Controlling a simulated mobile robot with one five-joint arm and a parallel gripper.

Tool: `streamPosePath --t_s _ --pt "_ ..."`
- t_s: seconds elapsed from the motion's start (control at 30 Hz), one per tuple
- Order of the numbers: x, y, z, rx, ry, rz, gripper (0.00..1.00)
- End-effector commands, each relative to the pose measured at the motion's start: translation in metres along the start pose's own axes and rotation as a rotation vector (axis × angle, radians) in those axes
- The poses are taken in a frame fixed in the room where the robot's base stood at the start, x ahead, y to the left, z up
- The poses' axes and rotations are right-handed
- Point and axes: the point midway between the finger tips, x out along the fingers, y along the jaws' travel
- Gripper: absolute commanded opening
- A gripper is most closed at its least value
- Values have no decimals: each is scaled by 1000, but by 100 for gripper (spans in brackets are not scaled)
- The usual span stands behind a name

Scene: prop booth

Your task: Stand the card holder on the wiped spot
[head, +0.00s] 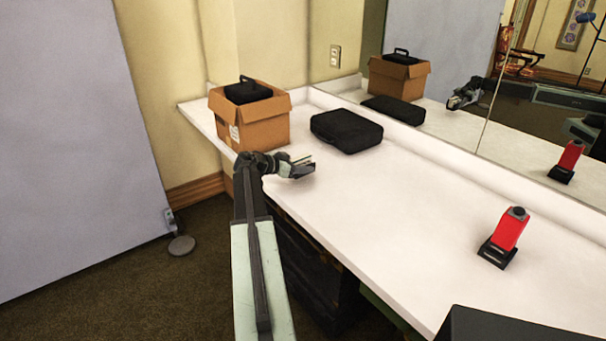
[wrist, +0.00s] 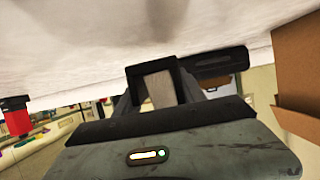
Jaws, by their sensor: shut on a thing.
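My gripper (head: 300,169) is over the left part of the white counter (head: 390,210), near its front edge. It is shut on a small dark-framed thing with a pale grey face, which I take for the card holder (wrist: 158,89). In the wrist view this shows between the fingers, close to the counter surface; whether it touches the counter I cannot tell. In the head view the held thing is small and mostly merges with the jaws. I cannot make out a clearly marked wiped spot on the counter.
A cardboard box (head: 262,128) holding a black case stands at the back left. A flat black case (head: 346,131) lies behind my gripper. A red device (head: 508,232) sits in a black stand at right. A mirror (head: 440,80) runs along the back. The middle counter is clear.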

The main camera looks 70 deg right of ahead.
Motion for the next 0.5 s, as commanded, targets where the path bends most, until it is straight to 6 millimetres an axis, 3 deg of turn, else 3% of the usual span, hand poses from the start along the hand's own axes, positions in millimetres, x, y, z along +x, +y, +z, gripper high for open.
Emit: streamPosePath --t_s 0.1,0.2,0.3,0.5 --pt "8 -9 1 0 0 0 0" --pt "16 -6 25 0 0 0 0" --pt "20 -6 36 0 1 0 0" --pt "19 -6 31 0 0 1 0"
